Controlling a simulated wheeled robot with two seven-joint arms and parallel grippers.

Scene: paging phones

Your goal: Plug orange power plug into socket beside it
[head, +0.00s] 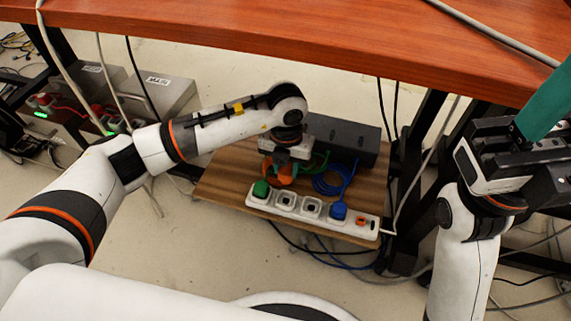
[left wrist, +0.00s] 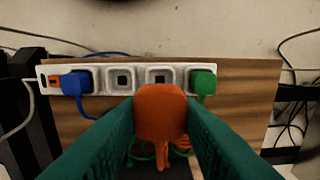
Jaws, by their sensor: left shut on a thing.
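The orange power plug (left wrist: 160,108) is between the two green fingers of my left gripper (left wrist: 160,118), which is shut on it. In the head view my left gripper (head: 284,168) hangs over the wooden board, just behind the white power strip (head: 298,207); orange shows around its tip. In the left wrist view the strip (left wrist: 140,80) lies ahead of the plug. Two empty sockets sit between a green plug (head: 261,189) and a blue plug (head: 338,209). The orange plug appears apart from the strip. My right gripper (head: 545,105) is at the far right, its fingertip opening unclear.
A black box (head: 343,138) stands on the wooden board (head: 230,175) behind the strip. Blue cable (head: 333,180) coils near it, and green cable lies alongside. Black table legs stand right of the board.

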